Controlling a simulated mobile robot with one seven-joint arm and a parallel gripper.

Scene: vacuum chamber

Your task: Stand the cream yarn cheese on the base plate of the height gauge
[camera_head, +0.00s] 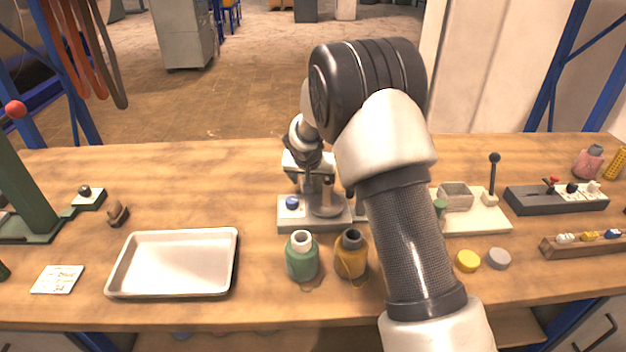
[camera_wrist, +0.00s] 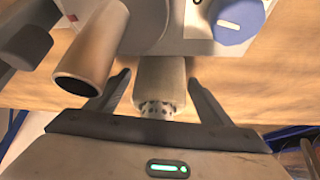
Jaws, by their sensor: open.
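The cream yarn cheese (camera_wrist: 160,88) is a pale, greyish cylinder between my fingers in the wrist view. Its speckled, perforated tube end faces my palm. My gripper (camera_wrist: 158,78) is open around it, with a gap showing on both sides. In the head view my gripper (camera_head: 311,182) is low over the instrument that I take for the height gauge. That instrument has a light base plate (camera_head: 291,224), a blue knob (camera_head: 292,203) and a round grey disc. The cheese is not clear in the head view, and its underside is hidden, so I cannot tell what it rests on.
A green yarn package (camera_head: 301,263) and a mustard one (camera_head: 350,264) stand close in front of the base plate. A brown cylinder (camera_wrist: 95,52) is beside my finger in the wrist view. A metal tray (camera_head: 175,263) lies left; a white fixture (camera_head: 480,219) stands right.

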